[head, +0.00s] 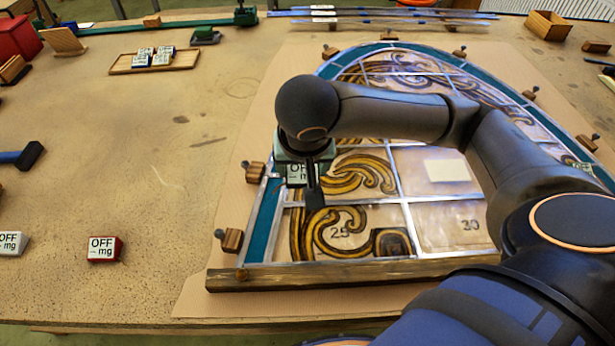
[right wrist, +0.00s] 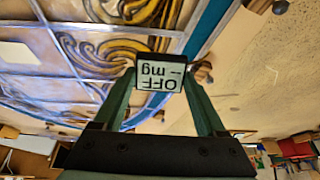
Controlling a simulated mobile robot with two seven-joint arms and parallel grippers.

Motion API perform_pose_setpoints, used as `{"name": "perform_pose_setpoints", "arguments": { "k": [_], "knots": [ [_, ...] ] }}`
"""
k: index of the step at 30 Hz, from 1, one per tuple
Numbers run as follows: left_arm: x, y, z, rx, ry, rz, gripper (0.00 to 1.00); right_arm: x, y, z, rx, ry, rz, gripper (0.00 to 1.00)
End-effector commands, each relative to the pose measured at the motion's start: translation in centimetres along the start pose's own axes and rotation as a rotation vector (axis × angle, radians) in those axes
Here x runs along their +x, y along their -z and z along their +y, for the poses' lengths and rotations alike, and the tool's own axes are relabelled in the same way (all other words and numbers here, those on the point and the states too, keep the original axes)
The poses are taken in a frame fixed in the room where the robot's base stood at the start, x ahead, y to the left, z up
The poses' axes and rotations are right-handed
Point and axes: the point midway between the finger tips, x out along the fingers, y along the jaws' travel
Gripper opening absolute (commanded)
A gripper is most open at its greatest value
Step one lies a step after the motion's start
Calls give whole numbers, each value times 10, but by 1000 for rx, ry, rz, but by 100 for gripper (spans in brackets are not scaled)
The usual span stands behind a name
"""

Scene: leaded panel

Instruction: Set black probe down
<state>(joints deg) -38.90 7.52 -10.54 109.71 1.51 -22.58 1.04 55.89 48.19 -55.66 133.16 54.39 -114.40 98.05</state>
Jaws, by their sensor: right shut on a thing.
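The black probe (right wrist: 160,78) is a small block with a pale display reading "OFF" and "mg" and a dark edge. It sits between the green fingers of my right gripper (right wrist: 160,82), which is shut on it. In the head view the right gripper (head: 300,178) points down at the left border of the leaded panel (head: 447,216), and part of the probe's display (head: 297,171) shows. I cannot tell whether the probe touches the panel. My left gripper is not in view.
A red probe (head: 103,249) and a pale probe (head: 12,243) lie on the bench at left. A wooden tray (head: 186,62) holds several similar blocks. Wooden blocks with pins (head: 254,172) edge the panel. A wooden bar (head: 330,278) lies along its front. The bench left of the panel has free room.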

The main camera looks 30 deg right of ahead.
Motion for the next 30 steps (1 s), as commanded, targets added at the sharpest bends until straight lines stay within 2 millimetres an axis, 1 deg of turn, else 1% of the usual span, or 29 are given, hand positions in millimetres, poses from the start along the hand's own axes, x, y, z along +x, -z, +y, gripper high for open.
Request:
{"name": "perform_pose_setpoints", "arguments": {
  "k": [1, 6, 9, 14, 16, 18, 21, 24, 30],
  "knots": [
    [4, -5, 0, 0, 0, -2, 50, 14, 4, 4, 4, -7, -1, 17],
    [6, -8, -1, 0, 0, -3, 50, 45, 14, 8, 2, -6, 0, 17],
    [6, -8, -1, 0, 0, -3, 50, 57, 18, 9, 1, -2, 1, 17],
    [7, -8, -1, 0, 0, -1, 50, 68, 21, 11, -1, -3, 0, 17],
    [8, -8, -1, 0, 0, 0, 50, 78, 24, 13, 2, -5, 1, 17],
    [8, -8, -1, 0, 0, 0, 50, 88, 18, 12, -3, -3, -2, 17],
    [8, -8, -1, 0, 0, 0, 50, 99, 14, 12, -3, -2, 0, 17],
    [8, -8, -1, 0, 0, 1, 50, 103, 12, 12, -2, 0, 1, 17],
    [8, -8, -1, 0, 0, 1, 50, 103, 12, 12, -1, 0, 1, 17]
  ]
}}
